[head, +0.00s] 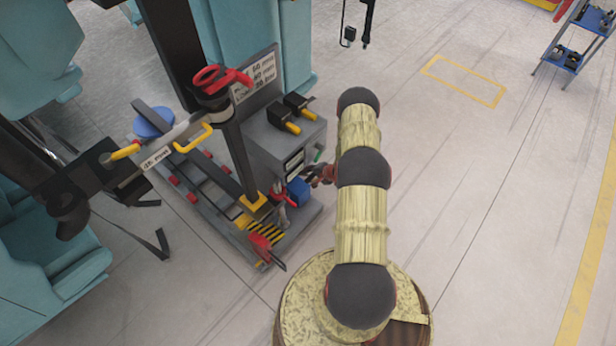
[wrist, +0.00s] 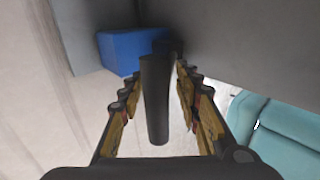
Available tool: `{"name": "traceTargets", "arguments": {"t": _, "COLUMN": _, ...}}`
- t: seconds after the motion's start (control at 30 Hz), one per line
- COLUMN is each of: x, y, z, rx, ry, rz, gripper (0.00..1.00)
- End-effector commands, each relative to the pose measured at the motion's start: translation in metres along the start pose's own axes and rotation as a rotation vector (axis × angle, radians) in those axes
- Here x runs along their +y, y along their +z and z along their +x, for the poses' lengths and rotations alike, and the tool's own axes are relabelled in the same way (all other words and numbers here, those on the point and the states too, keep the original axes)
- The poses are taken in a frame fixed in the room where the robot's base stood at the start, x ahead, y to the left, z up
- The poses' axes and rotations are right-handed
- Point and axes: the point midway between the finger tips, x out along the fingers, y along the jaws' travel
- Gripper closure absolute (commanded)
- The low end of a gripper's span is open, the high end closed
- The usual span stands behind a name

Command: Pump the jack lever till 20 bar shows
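A dark cylindrical bar (wrist: 155,100), which looks like the jack lever, lies between my gripper's fingers in the wrist view. My gripper (wrist: 160,72) is open around it, and a gap shows on the right side. In the head view my gripper (head: 318,176) is beside the blue block (head: 298,190) at the right side of the grey unit (head: 285,135). The lever cannot be made out there. The blue block also shows behind the bar in the wrist view (wrist: 120,52). A small display (head: 294,160) is on the grey unit; its reading is too small to tell.
A sign (head: 255,75) with several text lines stands behind the unit. A red-handled clamp (head: 265,252) and striped plate (head: 265,235) are at its front. Teal seats (head: 50,290) are at left. The floor at right is clear up to a blue shelf (head: 575,45).

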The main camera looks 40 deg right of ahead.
Motion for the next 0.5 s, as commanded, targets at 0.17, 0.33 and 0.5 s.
{"name": "traceTargets", "arguments": {"t": 0.17, "x": -0.001, "y": -0.003, "z": -0.032, "rx": 0.004, "ry": -0.001, "rz": 0.004, "gripper": 0.66}}
{"name": "traceTargets", "arguments": {"t": 0.33, "x": 0.000, "y": -0.002, "z": -0.065, "rx": 0.004, "ry": 0.000, "rz": 0.004, "gripper": 0.66}}
{"name": "traceTargets", "arguments": {"t": 0.5, "x": 0.002, "y": -0.001, "z": -0.093, "rx": 0.003, "ry": 0.001, "rz": 0.006, "gripper": 0.66}}
